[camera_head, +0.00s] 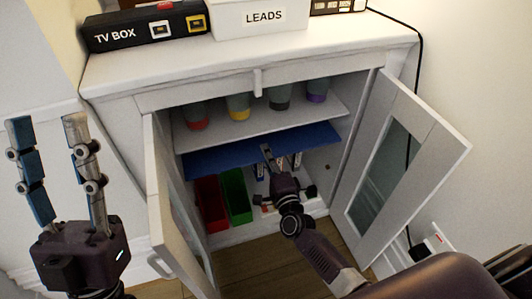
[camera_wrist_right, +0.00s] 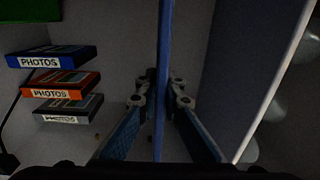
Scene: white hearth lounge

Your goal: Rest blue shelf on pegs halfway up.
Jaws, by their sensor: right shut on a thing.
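The blue shelf (camera_head: 225,155) is inside the open white cabinet, below a white upper shelf and above the cabinet floor. It looks slightly tilted in the head view. My right gripper (camera_head: 270,160) is shut on its front edge. In the right wrist view the blue shelf (camera_wrist_right: 162,60) shows edge-on as a strip between the two fingers (camera_wrist_right: 161,95). A small dark spot, perhaps a peg (camera_head: 327,167), shows on the right inner wall; whether the shelf touches any peg cannot be told. My left gripper (camera_head: 47,125) is open and empty, outside the cabinet at the left.
Cups with coloured bases (camera_head: 239,106) stand on the upper shelf (camera_head: 260,125). Below are a red bin (camera_head: 209,203), a green bin (camera_head: 237,196) and PHOTOS boxes (camera_wrist_right: 60,85). The left door (camera_head: 165,200) and glazed right door (camera_head: 400,150) stand open, flanking my right arm.

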